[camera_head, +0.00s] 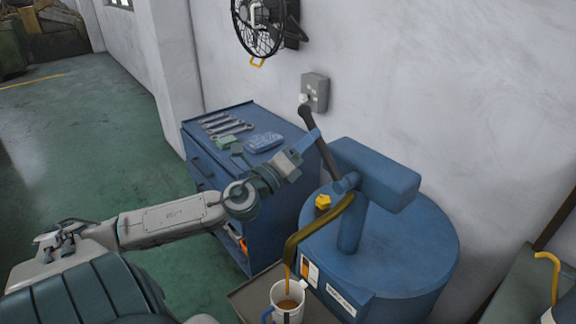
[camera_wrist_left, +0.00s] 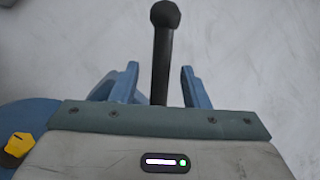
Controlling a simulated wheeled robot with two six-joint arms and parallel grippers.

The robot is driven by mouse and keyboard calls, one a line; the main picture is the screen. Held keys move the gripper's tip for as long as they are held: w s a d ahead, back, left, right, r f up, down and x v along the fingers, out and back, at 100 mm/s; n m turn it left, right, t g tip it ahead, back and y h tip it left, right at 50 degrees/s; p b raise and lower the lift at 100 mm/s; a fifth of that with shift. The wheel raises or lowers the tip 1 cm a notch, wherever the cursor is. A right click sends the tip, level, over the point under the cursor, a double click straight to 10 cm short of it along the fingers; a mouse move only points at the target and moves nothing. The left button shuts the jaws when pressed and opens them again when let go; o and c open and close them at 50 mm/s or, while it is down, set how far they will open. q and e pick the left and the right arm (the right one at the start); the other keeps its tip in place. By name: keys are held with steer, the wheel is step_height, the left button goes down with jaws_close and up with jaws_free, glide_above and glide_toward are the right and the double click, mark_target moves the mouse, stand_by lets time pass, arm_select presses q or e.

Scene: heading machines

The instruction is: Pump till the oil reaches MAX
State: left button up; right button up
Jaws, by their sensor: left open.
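The blue oil drum (camera_head: 420,245) carries a blue pump head (camera_head: 375,172) with a dark lever (camera_head: 325,142) that tilts up and left to a round knob. A curved brownish spout (camera_head: 315,225) points down, and a thin amber stream runs from it into a white mug (camera_head: 292,318). Brown oil (camera_head: 288,304) shows inside the mug; no MAX mark is readable. My left gripper (camera_head: 314,138) is open at the lever. In the left wrist view, the lever (camera_wrist_left: 162,55) stands between the two spread blue fingers (camera_wrist_left: 158,85), apart from both. My right gripper is out of view.
A blue tool cabinet (camera_head: 212,178) with wrenches (camera_head: 225,127) on top stands behind my left arm. A grey tray (camera_head: 245,300) is under the mug. A yellow cap (camera_head: 323,201) sits on the drum. A wall box (camera_head: 315,88) and fan (camera_head: 258,25) are behind.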

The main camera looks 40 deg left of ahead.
arm_select(q)
steer(key=p+v, duration=0.2)
steer(key=v, duration=0.4)
stand_by(0.3)
stand_by(0.5)
